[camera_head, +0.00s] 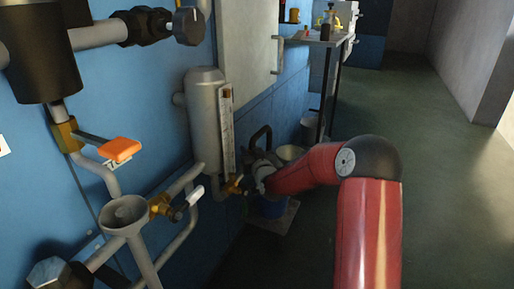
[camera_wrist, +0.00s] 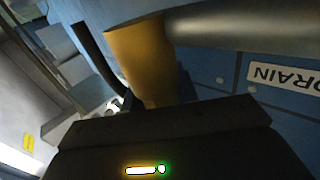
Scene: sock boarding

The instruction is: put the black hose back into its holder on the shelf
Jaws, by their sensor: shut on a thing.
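My gripper (camera_head: 250,178) is low beside the blue wall, next to a brass drain valve (camera_head: 234,185) under the grey cylinder. A black curved piece, which looks like the black hose (camera_head: 262,134), arches up just behind my gripper. In the wrist view, the dark gripper body (camera_wrist: 160,135) fills the bottom, and its fingertips are hard to make out. A brass fitting (camera_wrist: 140,55) is close in front, with a thin black length (camera_wrist: 95,55) beside it. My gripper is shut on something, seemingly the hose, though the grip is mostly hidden. The shelf (camera_head: 322,38) is at the back; no holder can be made out.
A grey cylinder (camera_head: 205,110) with pipes, an orange-handled valve (camera_head: 120,150) and a funnel (camera_head: 127,213) line the wall. Bottles (camera_head: 327,28) stand on the shelf. The floor (camera_head: 440,180) at right is clear.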

